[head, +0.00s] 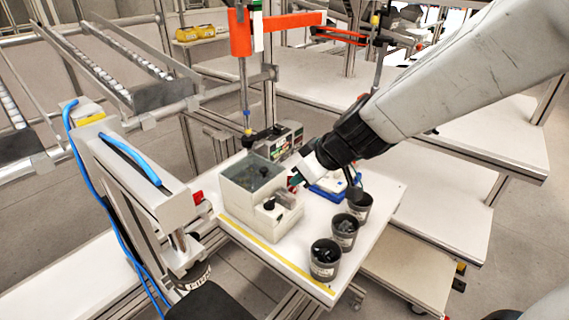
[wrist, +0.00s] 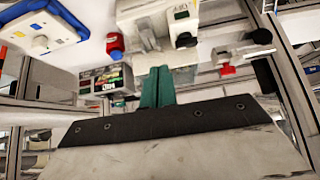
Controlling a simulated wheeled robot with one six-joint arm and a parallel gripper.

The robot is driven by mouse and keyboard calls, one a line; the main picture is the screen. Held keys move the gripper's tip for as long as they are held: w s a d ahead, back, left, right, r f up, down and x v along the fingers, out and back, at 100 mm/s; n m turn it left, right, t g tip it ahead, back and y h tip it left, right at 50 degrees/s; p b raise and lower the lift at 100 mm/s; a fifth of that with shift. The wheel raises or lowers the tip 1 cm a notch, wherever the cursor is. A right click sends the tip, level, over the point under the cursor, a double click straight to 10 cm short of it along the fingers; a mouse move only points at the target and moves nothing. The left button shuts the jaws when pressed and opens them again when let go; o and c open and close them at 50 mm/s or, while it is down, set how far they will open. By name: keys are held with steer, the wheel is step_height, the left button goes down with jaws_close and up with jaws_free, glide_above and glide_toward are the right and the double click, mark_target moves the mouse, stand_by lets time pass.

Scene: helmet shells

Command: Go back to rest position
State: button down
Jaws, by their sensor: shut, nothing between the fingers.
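My gripper (head: 296,180) hangs over the white workbench in the head view, at the end of my arm reaching in from the upper right. It is close to the front right side of the pale box fixture (head: 240,205); I cannot tell whether they touch. In the wrist view its green fingers (wrist: 158,86) are together, with nothing visible between them. The fixture also shows at the top of the wrist view (wrist: 135,10).
Three dark cups (head: 325,262) with black parts stand along the bench's right edge. A blue and white device (head: 330,186) lies behind the gripper. A press-like machine (head: 140,175) with blue hoses stands left. The bench's front is mostly clear.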

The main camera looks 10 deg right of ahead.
steer(key=s+d+r+m+g, duration=0.25)
steer(key=s+m+g, duration=0.2)
steer(key=s, duration=0.75)
steer(key=s+d+r+m+h, duration=0.3)
steer(key=s+d+r, duration=0.3)
steer(key=s+d, duration=0.5)
steer(key=shift+d+h, duration=0.35)
steer(key=shift+h, duration=0.55)
